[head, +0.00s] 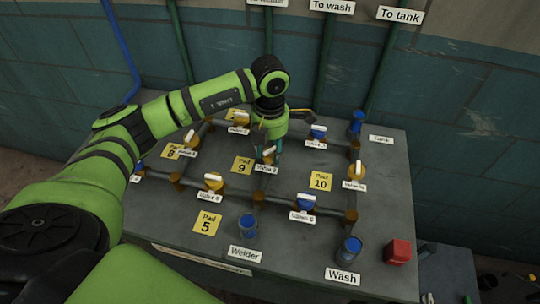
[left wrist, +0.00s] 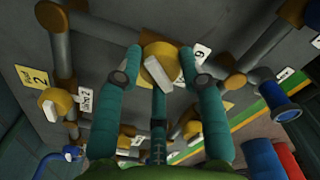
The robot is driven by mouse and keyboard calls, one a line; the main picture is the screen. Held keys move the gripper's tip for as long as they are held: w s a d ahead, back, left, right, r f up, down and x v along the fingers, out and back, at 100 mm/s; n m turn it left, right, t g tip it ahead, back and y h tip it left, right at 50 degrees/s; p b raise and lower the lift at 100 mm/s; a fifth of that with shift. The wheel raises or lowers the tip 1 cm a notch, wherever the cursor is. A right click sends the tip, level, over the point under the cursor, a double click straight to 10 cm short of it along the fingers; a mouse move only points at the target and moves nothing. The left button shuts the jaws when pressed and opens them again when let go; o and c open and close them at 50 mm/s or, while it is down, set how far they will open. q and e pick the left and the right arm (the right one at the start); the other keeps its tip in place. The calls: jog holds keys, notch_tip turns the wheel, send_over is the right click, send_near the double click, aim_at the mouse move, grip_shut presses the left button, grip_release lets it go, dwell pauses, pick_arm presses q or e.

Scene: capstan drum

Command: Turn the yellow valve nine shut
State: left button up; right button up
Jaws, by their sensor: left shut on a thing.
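The yellow valve nine (head: 268,154) sits on a pipe near the middle of the bench, with its "Valve 9" label (head: 266,168) in front. My left gripper (head: 267,143) reaches down onto it from above and hides part of it. In the left wrist view, a yellow valve (left wrist: 152,50) with a white handle (left wrist: 158,71) stands between the teal fingers of the left gripper (left wrist: 158,76). The gripper is shut on this valve, and the handle lies slantwise. My right gripper is not in view.
Other yellow valves, such as one at the front left (head: 213,182) and one at the right (head: 356,171), surround it. Blue valves (head: 306,202) and raised pipes stand close by. A red block (head: 397,251) lies at the bench's front right. The right side of the bench is fairly clear.

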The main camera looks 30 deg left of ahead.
aim_at(270, 149)
pick_arm(q)
jog(key=m+b, duration=0.1)
jog(key=m, duration=0.1)
jog(key=m+b, duration=0.1)
jog(key=b, duration=0.1)
jog(key=m+b, duration=0.2)
jog(key=shift+f+m, duration=0.3)
jog(key=m+b, duration=0.2)
jog(key=shift+r+m, duration=0.1)
jog(key=shift+m, duration=0.3)
jog(key=shift+r+m+b, duration=0.1)
jog(key=shift+m+b, duration=0.6)
jog(key=shift+b, duration=0.05)
jog(key=o, duration=1.2)
jog(key=shift+c, duration=0.2)
notch_tip(270, 149, up, 12)
jog(key=shift+r, duration=0.1)
